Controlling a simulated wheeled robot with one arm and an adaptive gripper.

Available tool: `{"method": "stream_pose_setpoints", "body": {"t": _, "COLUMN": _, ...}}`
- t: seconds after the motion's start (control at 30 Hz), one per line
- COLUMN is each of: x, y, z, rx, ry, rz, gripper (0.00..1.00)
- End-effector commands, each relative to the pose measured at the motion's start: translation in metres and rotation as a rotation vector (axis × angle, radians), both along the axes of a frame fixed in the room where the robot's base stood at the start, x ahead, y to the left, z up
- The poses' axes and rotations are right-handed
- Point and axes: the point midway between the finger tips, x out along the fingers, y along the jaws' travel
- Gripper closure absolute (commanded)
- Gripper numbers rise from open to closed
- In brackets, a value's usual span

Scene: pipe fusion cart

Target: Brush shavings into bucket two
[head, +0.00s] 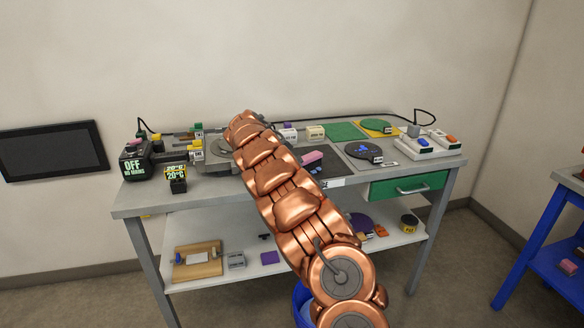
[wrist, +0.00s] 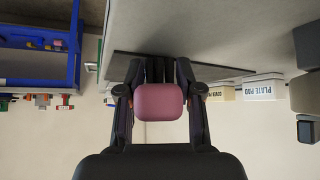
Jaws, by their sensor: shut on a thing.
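In the wrist view my gripper (wrist: 158,91) is shut on a pink rounded block (wrist: 159,104), one finger on each side. A dark ribbed part shows behind the block; I cannot tell whether it is bristles. In the head view my copper arm hides the gripper. A pink piece (head: 312,157) shows beside the arm over a dark mat (head: 335,162); I cannot tell whether it is the held block. Small blue bits (head: 316,170) by it may be shavings. A blue bucket (head: 301,298) on the floor is mostly hidden by my arm; no number is readable.
The grey workbench (head: 140,200) carries a black box marked OFF (head: 136,166), pad boxes (head: 316,132), a black disc (head: 362,150) and a switch panel (head: 432,143). Its lower shelf (head: 215,245) holds several items. A blue table (head: 545,235) stands at the right.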

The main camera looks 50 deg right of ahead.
Motion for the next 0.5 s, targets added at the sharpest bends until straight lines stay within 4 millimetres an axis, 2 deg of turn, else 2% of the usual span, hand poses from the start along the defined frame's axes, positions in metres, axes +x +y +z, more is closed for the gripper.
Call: {"method": "stream_pose_setpoints", "body": {"t": 0.5, "x": -0.03, "y": 0.003, "z": 0.002, "rx": 0.0, "ry": 0.002, "rz": -0.003, "gripper": 1.0}}
